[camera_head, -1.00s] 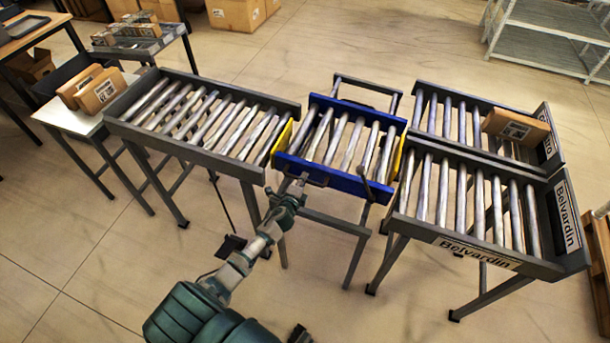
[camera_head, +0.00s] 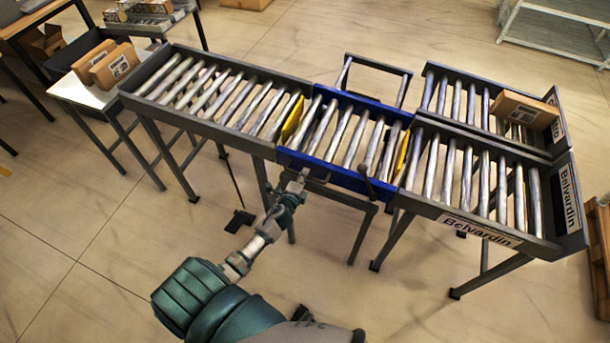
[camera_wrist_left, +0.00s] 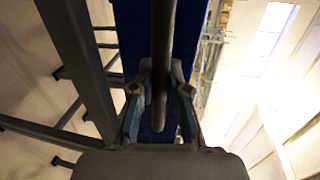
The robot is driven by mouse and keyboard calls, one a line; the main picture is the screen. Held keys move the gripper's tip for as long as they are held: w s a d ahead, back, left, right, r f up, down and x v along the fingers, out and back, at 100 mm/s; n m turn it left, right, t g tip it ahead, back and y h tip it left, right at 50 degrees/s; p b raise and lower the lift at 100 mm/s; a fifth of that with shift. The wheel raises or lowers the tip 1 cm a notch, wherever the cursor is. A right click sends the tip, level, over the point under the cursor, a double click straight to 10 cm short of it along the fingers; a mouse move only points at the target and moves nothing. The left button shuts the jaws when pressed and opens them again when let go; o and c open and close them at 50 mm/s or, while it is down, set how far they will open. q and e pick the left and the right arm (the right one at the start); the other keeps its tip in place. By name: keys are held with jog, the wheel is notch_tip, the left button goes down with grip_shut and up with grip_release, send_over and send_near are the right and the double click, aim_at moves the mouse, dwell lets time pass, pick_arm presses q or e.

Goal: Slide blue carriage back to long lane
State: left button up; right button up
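The blue carriage (camera_head: 335,172), a blue-sided frame with metal rollers, sits between the left roller lane (camera_head: 200,128) and two right-hand lanes. Its front side is nearly in line with the fronts of the left lane and the near right lane (camera_head: 425,206). Yellow plates (camera_head: 292,119) stand at its two ends. My left gripper (camera_head: 303,177) is at the carriage's front, at a dark handle. In the left wrist view, the fingers (camera_wrist_left: 162,85) close around the handle bar (camera_wrist_left: 165,40), with the blue side (camera_wrist_left: 130,30) behind it. My right gripper is not in view.
The far right lane (camera_head: 455,100) holds a brown box (camera_head: 523,110). A white side table (camera_head: 75,92) with brown boxes stands at the left. A wire rack (camera_head: 555,35) is at the back right. A pallet (camera_head: 598,245) is at the right edge.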

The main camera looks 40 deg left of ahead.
pick_arm(q)
jog(key=o, duration=0.4)
jog(key=shift+s+a+f, duration=0.2)
jog(key=shift+s+f, duration=0.05)
jog(key=shift+f, duration=0.05)
jog(key=shift+o, duration=0.3)
jog(key=shift+r, duration=0.15)
jog(key=v, duration=1.2)
jog(key=shift+s, duration=0.1)
jog(key=s+d+f+n+g+h, duration=0.15)
jog(key=s+f, duration=0.25)
jog(key=f, duration=0.5)
jog(key=s+d+f+n+g, duration=0.2)
jog(key=s+f+n+g, duration=0.15)
jog(key=f, duration=0.65)
jog(key=s+d+f+n+g, duration=0.15)
jog(key=s+f, duration=0.25)
jog(key=f, duration=0.5)
jog(key=s+d+f+n+g+h, duration=0.1)
jog(key=s+d+f+n+g, duration=0.2)
jog(key=s+f, duration=0.5)
jog(key=s+d+f+n+g+h, duration=0.1)
jog(key=s+d+f+n+g, duration=0.3)
jog(key=s, duration=1.2)
notch_tip(320, 180, down, 4)
jog(key=shift+s+d+f+g, duration=0.15)
jog(key=shift+s+d+g, duration=0.1)
jog(key=shift+d+g, duration=0.15)
